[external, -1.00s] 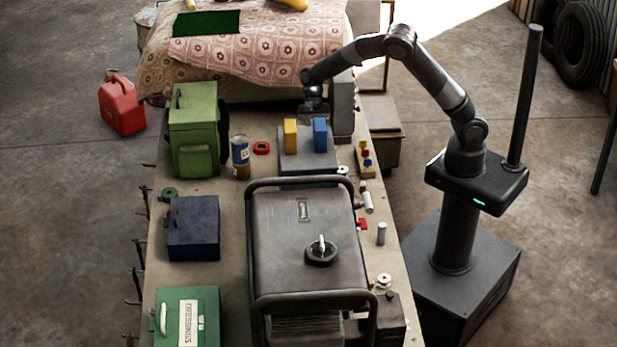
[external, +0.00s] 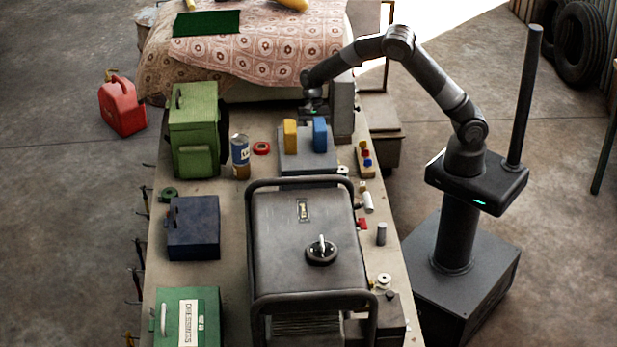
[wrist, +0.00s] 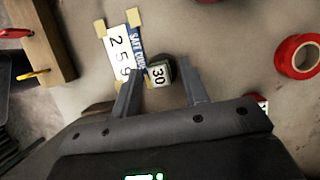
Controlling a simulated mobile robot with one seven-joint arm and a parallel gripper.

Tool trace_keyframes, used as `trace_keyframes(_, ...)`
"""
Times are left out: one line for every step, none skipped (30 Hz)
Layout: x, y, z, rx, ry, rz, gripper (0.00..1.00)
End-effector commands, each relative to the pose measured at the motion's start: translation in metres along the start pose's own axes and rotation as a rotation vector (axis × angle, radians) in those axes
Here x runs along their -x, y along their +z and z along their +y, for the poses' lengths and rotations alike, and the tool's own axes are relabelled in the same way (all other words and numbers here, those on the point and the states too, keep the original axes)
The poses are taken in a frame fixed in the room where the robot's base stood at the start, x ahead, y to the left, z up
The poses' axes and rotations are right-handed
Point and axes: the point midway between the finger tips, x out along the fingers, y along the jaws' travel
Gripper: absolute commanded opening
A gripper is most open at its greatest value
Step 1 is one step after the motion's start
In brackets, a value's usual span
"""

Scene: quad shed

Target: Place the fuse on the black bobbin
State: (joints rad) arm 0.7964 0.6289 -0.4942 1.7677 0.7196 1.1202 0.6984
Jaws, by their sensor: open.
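A small dark green block with a white face marked "30" (wrist: 159,74), which may be the fuse, lies on the bench top in the wrist view. It sits between the fingertips of my gripper (wrist: 162,78), closer to the left finger. My gripper is open, and I cannot tell how far above the bench the fingertips are. I cannot make out a black bobbin with certainty in either view.
A "SAFE CODE" card (wrist: 117,52) lies beside the "30" block. A red roll (wrist: 298,56) is to the right, a wooden rack (wrist: 45,40) to the left. Yellow (external: 290,136) and blue (external: 320,135) blocks stand near my gripper. A large generator (external: 285,235) fills the near bench.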

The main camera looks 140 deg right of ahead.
Motion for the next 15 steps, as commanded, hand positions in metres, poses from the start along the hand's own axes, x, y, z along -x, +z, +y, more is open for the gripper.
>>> trace_keyframes(0.005,0.0,-0.001,0.001,-0.003,0.001,0.41)
trace_keyframes(0.008,0.0,-0.001,0.001,-0.003,0.001,0.41)
trace_keyframes(0.014,0.0,-0.001,0.002,-0.004,0.0,0.41)
trace_keyframes(0.02,0.001,-0.001,0.002,-0.004,0.0,0.41)
trace_keyframes(0.025,0.0,-0.001,0.002,-0.005,0.001,0.41)
trace_keyframes(0.034,0.0,-0.001,0.002,-0.004,0.001,0.41)
trace_keyframes(0.041,0.0,-0.001,0.002,-0.005,0.001,0.41)
trace_keyframes(0.048,0.0,-0.001,0.001,-0.005,0.001,0.41)
trace_keyframes(0.057,0.0,-0.001,0.001,-0.005,0.001,0.41)
trace_keyframes(0.064,0.0,-0.001,0.001,-0.005,0.002,0.41)
trace_keyframes(0.07,0.0,-0.001,0.001,-0.004,0.001,0.41)
trace_keyframes(0.078,0.0,-0.001,0.001,-0.004,0.001,0.41)
trace_keyframes(0.084,0.0,-0.001,0.001,-0.004,0.0,0.41)
trace_keyframes(0.09,0.0,-0.001,0.001,-0.004,0.001,0.41)
trace_keyframes(0.096,0.0,0.0,0.001,-0.002,0.001,0.41)
